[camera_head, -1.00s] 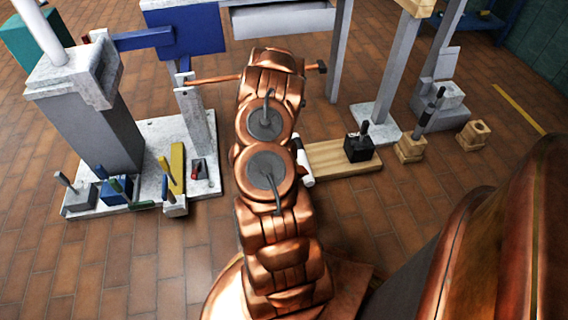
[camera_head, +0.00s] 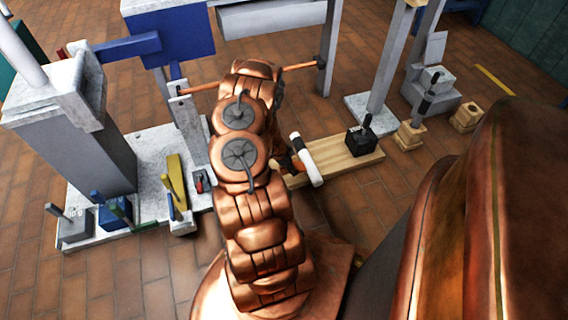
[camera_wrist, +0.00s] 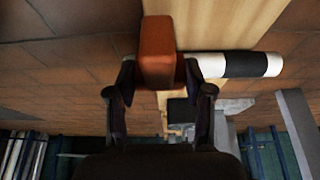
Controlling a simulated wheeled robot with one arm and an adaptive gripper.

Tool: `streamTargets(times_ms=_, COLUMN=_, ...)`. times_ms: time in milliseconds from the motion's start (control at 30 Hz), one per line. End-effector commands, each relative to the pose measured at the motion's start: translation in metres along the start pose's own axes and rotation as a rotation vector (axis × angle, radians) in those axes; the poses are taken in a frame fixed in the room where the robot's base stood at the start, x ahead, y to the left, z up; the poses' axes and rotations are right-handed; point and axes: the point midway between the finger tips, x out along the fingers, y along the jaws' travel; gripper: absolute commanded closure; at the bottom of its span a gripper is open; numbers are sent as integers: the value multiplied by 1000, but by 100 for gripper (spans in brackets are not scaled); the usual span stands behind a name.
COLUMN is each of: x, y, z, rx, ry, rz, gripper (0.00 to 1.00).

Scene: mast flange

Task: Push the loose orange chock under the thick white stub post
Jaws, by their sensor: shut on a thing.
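The orange chock (camera_wrist: 158,55) is a reddish-orange block in the wrist view. My gripper (camera_wrist: 160,82) is shut on it, with one dark finger at each side. The white stub post (camera_wrist: 220,65), with a black band, lies across the picture just right of the chock. Its near end meets the chock's side in the picture; I cannot tell whether they touch. My arm hides most of the gripper and chock there.
The pale wooden plank (camera_head: 340,157) carries a black lever block (camera_head: 361,141). Wooden blocks (camera_head: 408,137) stand to its right. A horizontal copper rod (camera_head: 300,66) runs behind my arm. A stone plinth with several levers (camera_head: 150,190) is at the left. Brick floor is open at front left.

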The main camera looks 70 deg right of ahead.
Motion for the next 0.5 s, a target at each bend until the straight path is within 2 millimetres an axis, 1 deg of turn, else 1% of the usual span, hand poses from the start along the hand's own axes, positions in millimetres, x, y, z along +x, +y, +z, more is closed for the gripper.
streamTargets(times_ms=233, x=1, y=2, z=-4, rx=9, ry=0, rz=3, gripper=87)
streamTargets(times_ms=500, x=-1, y=1, z=-3, rx=7, ry=1, rz=3, gripper=87)
